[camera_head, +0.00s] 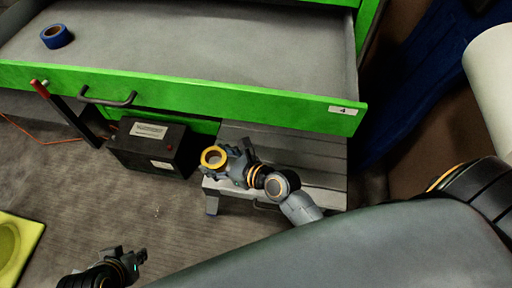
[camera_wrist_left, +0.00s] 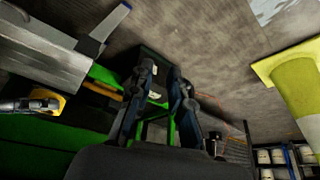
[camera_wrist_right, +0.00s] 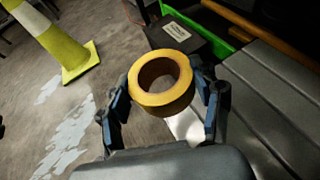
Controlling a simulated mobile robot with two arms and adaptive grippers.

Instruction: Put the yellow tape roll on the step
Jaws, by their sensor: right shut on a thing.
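The yellow tape roll (camera_head: 213,157) is held in my right gripper (camera_head: 227,161), above the left end of the grey slatted step (camera_head: 335,178) in the head view. In the right wrist view the roll (camera_wrist_right: 143,100) sits between the two fingers, its hole facing up toward the camera. The step (camera_wrist_right: 262,90) lies to the right there, with the roll beside its edge in the picture. I cannot tell the height between them. My left gripper (camera_head: 138,260) is low at the bottom left, empty, its fingers apart in the left wrist view (camera_wrist_left: 160,80).
A green drawer (camera_head: 190,95) stands pulled out behind the step, with a blue tape roll (camera_head: 56,36) in it. A black box (camera_head: 150,145) stands on the floor left of the step. A yellow cone base (camera_head: 15,250) is at far left. Floor between is clear.

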